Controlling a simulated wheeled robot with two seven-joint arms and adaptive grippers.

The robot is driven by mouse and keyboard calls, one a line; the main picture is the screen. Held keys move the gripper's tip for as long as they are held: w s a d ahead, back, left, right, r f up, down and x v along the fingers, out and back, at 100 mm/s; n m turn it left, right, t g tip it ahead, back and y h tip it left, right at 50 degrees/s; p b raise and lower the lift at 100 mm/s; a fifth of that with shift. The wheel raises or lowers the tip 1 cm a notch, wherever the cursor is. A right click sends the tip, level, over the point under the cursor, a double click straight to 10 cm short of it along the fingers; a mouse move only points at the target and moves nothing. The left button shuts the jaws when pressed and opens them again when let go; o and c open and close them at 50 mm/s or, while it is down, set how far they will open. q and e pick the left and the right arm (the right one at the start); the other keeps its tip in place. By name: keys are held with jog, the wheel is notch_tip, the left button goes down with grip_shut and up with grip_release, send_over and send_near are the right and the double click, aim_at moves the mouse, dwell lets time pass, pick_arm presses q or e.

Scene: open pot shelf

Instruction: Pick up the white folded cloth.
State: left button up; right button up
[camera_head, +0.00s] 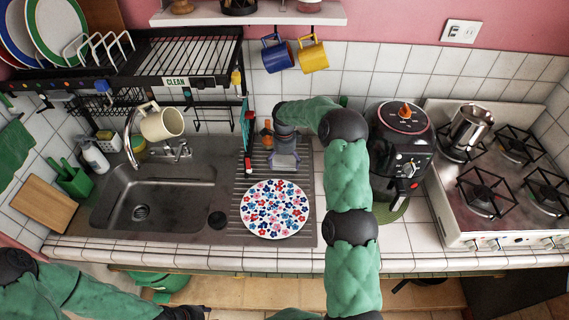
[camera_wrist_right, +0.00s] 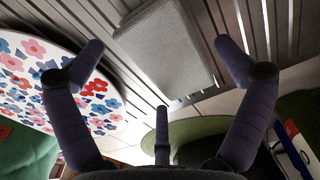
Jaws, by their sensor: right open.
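The white folded cloth (camera_head: 284,161) is a small pale grey-white rectangle on the ribbed metal drainboard, behind the flowered plate. In the right wrist view the cloth (camera_wrist_right: 170,48) lies flat on the metal ribs, between and beyond my spread fingers. My right gripper (camera_head: 285,145) is open above the cloth and partly covers it in the head view. Its fingers (camera_wrist_right: 158,50) show on both sides of the cloth, with nothing held. My left arm is at the bottom left, and only a dark part of its gripper (camera_head: 187,312) shows at the bottom edge.
A flowered plate (camera_head: 272,209) lies in front of the cloth, and the sink (camera_head: 155,200) is to its left. A black appliance (camera_head: 403,145) stands to the right on a green mat (camera_head: 393,211). A dish rack (camera_head: 205,62) and hanging mugs (camera_head: 277,54) are above.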

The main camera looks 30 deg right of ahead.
aim_at(284, 162)
jog(key=shift+f, duration=0.95)
jog(key=c, duration=0.9)
jog(key=shift+c, duration=0.2)
notch_tip(284, 162, up, 10)
jog(key=shift+r+p, duration=0.1)
jog(key=shift+p, duration=0.2)
jog(key=shift+o, duration=0.4)
jog(key=shift+c, duration=0.3)
